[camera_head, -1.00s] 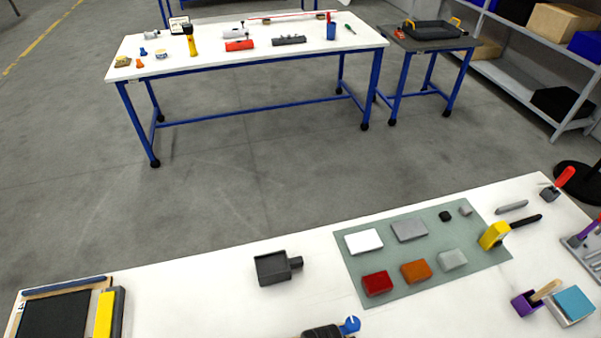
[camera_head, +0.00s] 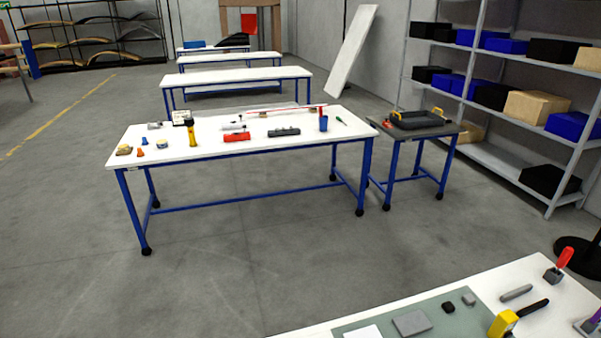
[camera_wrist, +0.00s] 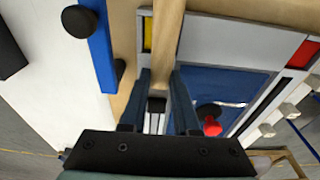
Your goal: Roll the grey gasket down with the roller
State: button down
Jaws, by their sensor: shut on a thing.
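My gripper (camera_wrist: 162,105) shows in the wrist view only, with its two dark fingers close together. They are shut on a tan wooden bar (camera_wrist: 168,35) that runs up from between them. It looks like a handle; I cannot tell whether it belongs to the roller, as no roller head is clearly visible. Below the fingers is a board with a blue panel (camera_wrist: 205,90), pale frame strips and a red patch (camera_wrist: 303,54). I cannot make out the grey gasket for certain in either view.
A far white table (camera_head: 215,150) holds several tools. Grey floor (camera_head: 220,270) lies between.

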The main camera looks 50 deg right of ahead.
jog(key=shift+r, duration=0.1)
jog(key=shift+s+d, duration=0.15)
jog(key=shift+d, duration=0.05)
dwell(0.4)
jog(key=shift+s+d, duration=0.4)
jog(key=shift+d, duration=0.2)
dwell(0.4)
dwell(0.5)
jog(key=shift+s+d, duration=0.2)
jog(key=shift+d, duration=0.05)
dwell(0.5)
jog(key=shift+s+d, duration=0.5)
jog(key=shift+d, duration=0.2)
dwell(0.3)
